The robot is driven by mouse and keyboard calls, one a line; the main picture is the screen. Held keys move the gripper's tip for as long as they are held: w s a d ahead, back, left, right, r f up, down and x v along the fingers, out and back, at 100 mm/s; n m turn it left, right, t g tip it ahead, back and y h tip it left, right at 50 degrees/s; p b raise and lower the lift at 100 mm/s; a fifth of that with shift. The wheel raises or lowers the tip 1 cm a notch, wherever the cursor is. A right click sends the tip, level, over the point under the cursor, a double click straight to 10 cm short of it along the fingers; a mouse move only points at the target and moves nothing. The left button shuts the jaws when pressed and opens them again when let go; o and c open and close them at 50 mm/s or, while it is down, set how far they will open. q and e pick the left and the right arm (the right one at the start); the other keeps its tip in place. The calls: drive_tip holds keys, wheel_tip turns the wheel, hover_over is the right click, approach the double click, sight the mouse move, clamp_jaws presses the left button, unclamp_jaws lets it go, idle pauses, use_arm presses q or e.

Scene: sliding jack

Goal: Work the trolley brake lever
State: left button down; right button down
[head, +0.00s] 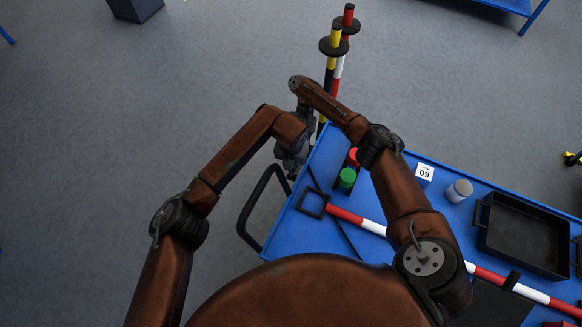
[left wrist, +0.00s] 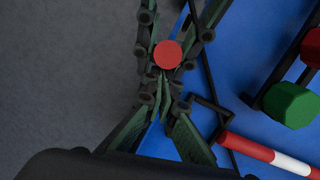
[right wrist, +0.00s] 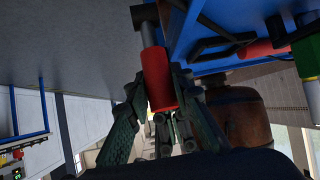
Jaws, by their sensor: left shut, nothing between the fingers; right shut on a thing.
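The brake lever's red grip (right wrist: 158,80) is a cylinder on a grey shaft beside the blue trolley (head: 325,165). In the left wrist view its round red end (left wrist: 167,54) faces the camera. My right gripper (right wrist: 158,95) is shut on the red grip, with one finger on each side. My left gripper (left wrist: 163,78) is shut and empty, its fingertips close beside the grip's end. It may be touching the grip or the right fingers; I cannot tell. In the head view both grippers overlap at the trolley's left edge and the grip is hidden.
A black push handle (head: 243,222) juts from the trolley's left side. Striped posts (head: 330,62) stand behind. Left floor is clear.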

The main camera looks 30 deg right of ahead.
use_arm(q)
drive_tip(key=shift+w+d, duration=0.3)
drive_tip(key=shift+w, duration=0.1)
use_arm(e)
drive_tip(key=shift+s+a, duration=0.1)
drive_tip(key=shift+a, duration=0.15)
drive_tip(key=c, duration=1.7)
unclamp_jaws()
drive_tip(key=shift+d, duration=0.1)
use_arm(q)
drive_tip(key=shift+s, duration=0.1)
